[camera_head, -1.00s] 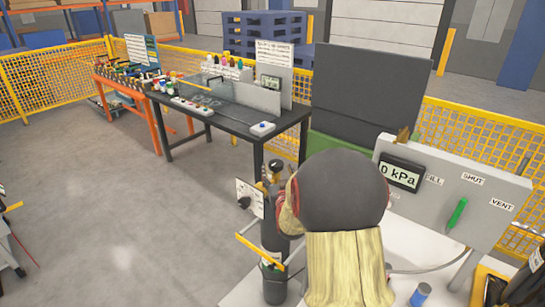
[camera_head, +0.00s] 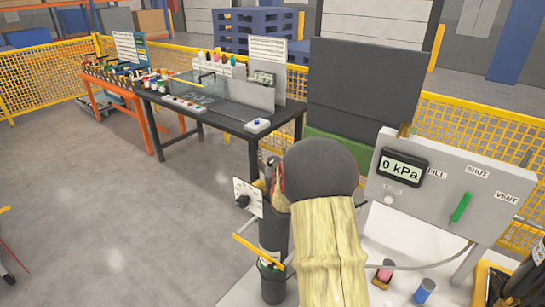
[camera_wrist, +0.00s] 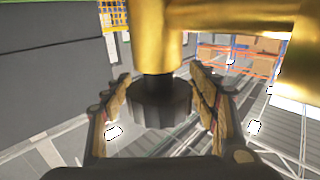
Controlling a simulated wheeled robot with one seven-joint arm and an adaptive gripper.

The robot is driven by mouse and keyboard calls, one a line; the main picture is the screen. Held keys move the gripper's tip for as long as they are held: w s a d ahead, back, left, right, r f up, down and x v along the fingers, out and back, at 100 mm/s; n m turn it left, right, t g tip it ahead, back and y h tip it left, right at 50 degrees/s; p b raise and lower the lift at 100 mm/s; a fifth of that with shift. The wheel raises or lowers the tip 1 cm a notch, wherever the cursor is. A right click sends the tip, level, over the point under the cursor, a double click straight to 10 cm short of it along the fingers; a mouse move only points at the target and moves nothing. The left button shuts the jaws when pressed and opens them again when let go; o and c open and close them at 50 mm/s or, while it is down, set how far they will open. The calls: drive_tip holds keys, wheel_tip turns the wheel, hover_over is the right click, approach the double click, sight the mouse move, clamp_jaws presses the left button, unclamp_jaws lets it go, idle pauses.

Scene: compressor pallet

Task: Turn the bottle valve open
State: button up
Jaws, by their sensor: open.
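The black gas bottle (camera_head: 272,236) stands upright in the head view, its top largely hidden by my arm. In the wrist view its dark ribbed valve knob (camera_wrist: 160,103) hangs on a short stem below a brass valve body (camera_wrist: 168,45). My gripper (camera_wrist: 158,88) is open, with one finger on each side of the knob. Gaps show between the fingers and the knob. In the head view my gripper (camera_head: 279,182) is mostly hidden behind my own wrist, beside the bottle top.
A grey panel (camera_head: 430,212) at right carries a display (camera_head: 402,166) reading 0 kPa and a green lever (camera_head: 461,207) tilted toward SHUT. A small white plate with a black knob (camera_head: 242,200) is beside the bottle. A black workbench (camera_head: 225,118) stands behind.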

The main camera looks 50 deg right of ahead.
drive_tip(key=shift+w+d, duration=0.15)
drive_tip(key=shift+c, duration=0.5)
drive_tip(key=c, duration=1.1)
drive_tip(key=shift+c, duration=1)
